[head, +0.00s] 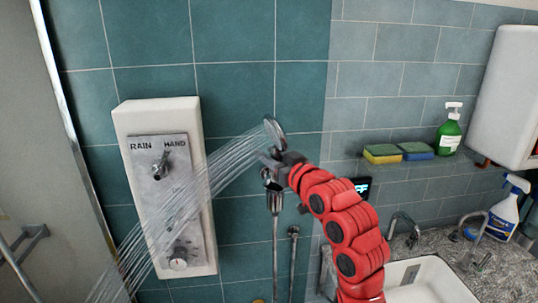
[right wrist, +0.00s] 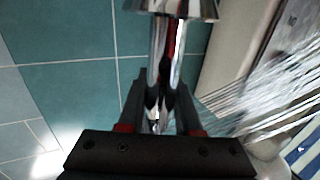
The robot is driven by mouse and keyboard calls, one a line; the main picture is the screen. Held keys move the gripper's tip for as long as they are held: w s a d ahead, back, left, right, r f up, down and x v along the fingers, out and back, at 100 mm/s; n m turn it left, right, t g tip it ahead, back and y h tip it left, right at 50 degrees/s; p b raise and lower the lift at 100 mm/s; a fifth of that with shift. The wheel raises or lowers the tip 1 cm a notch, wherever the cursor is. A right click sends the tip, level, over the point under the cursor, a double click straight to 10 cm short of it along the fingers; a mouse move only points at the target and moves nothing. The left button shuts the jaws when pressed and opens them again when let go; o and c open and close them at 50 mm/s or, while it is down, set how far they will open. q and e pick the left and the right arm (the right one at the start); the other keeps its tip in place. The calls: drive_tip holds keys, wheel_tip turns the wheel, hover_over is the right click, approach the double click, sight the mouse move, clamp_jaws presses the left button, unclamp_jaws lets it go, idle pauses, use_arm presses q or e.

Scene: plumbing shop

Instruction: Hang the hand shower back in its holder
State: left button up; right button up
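The chrome hand shower (head: 274,130) is in front of the teal tiled wall, its head tilted up and spraying water down to the left. My right gripper (head: 282,160) is at its handle, just below the head. In the right wrist view, the chrome handle (right wrist: 167,50) runs between the two dark fingers of my right gripper (right wrist: 160,105), which look closed on it. A chrome fitting (head: 271,181), apparently the holder, shows directly below the gripper with a hose hanging under it. I cannot tell whether the handle sits in it. My left gripper is not in view.
A white valve panel (head: 160,185) marked RAIN and HAND is on the wall at left, with spray crossing it. Sponges (head: 382,154), a green bottle (head: 450,130), a spray bottle (head: 505,210) and a sink (head: 425,283) are at right.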

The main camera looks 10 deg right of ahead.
drive_tip(key=o, duration=0.5)
drive_tip(key=shift+s, duration=0.1)
drive_tip(key=b+v, duration=0.9)
drive_tip(key=v, duration=0.8)
